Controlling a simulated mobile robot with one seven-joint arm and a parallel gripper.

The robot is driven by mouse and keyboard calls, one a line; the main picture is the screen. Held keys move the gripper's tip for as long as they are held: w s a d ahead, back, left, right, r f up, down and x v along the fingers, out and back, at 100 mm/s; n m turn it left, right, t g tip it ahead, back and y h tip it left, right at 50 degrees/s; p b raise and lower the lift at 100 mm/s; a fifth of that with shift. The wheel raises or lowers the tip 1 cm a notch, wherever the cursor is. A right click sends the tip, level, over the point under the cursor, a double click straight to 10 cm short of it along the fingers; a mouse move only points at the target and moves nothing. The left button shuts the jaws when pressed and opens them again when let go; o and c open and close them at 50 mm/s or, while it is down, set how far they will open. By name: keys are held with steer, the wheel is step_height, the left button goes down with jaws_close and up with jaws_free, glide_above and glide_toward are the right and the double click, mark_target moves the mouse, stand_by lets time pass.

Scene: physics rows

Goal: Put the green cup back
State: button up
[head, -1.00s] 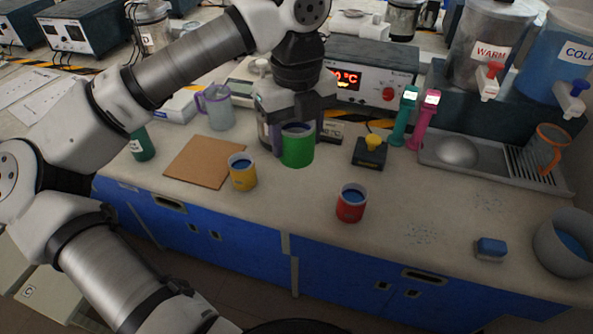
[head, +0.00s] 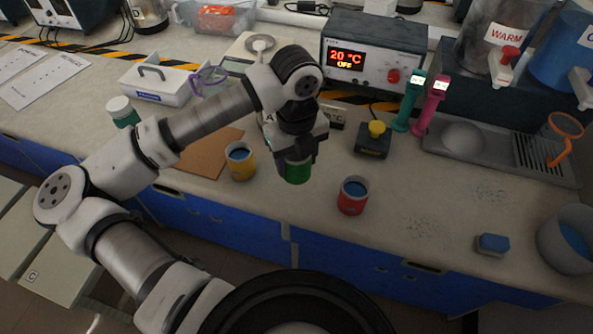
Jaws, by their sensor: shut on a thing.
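The green cup (head: 296,172) is in the head view, near the front of the bench between a yellow cup (head: 240,162) and a red cup (head: 352,196). My gripper (head: 294,158) is shut on the green cup from above and hides its upper part. I cannot tell whether the cup's base touches the bench. The yellow and red cups stand upright with blue liquid inside.
A brown board (head: 206,155) lies left of the yellow cup. A black box with a yellow knob (head: 374,140) stands behind the red cup. A heater unit reading 20 °C (head: 372,58) is at the back. A blue sponge (head: 492,243) and grey bowl (head: 568,240) are at right. Bench right of the red cup is mostly clear.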

mark_target(297, 176)
step_height(297, 176, down, 6)
steer(key=shift+r+p, duration=0.15)
steer(key=shift+p, duration=0.2)
steer(key=shift+f+b, duration=0.25)
steer(key=shift+b, duration=0.05)
steer(key=o, duration=1.1)
steer(key=shift+c, duration=0.2)
steer(key=shift+r, duration=0.1)
